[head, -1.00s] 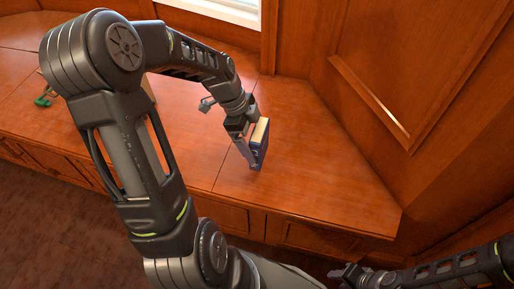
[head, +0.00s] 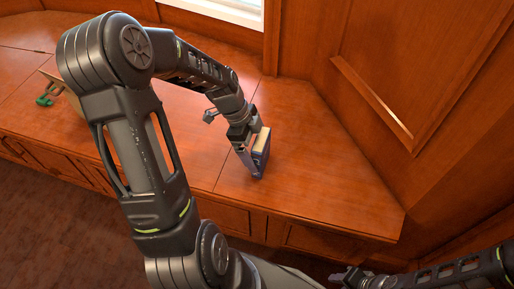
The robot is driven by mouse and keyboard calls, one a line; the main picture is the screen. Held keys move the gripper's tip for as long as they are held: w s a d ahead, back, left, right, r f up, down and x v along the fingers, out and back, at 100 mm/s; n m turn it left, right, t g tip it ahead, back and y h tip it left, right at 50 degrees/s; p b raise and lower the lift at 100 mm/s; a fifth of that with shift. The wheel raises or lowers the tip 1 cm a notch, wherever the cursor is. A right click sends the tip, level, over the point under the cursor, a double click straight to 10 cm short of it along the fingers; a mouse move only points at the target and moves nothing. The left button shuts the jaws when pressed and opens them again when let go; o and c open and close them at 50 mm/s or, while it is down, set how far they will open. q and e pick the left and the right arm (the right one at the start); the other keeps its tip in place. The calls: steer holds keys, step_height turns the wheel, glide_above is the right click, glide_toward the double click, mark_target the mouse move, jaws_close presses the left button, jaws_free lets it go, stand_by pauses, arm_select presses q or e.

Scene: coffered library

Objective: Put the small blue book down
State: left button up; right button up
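The small blue book (head: 260,158) is upright at the wooden bench top (head: 320,170), with its pale page edges facing up. My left gripper (head: 248,152) has its fingers at the book's left side and top and appears shut on it. The book's lower end is at or just above the bench surface; I cannot tell whether it touches. My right gripper (head: 350,278) is low at the bottom right, away from the bench top, and its fingers are too small and dark to read.
A green item (head: 45,100) and a pale board-like object (head: 66,92) are on the bench at the left, partly behind my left arm. Wood-panelled walls (head: 420,70) rise at the right. The bench top right of the book is clear, ending at a front edge (head: 320,222).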

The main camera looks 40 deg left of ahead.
arm_select(q)
steer(key=shift+o, duration=0.3)
steer(key=shift+r, duration=0.15)
steer(key=shift+r, duration=0.15)
steer(key=p+v, duration=0.2)
steer(key=v, duration=0.9)
steer(key=shift+a+r, duration=0.15)
steer(key=shift+r, duration=0.2)
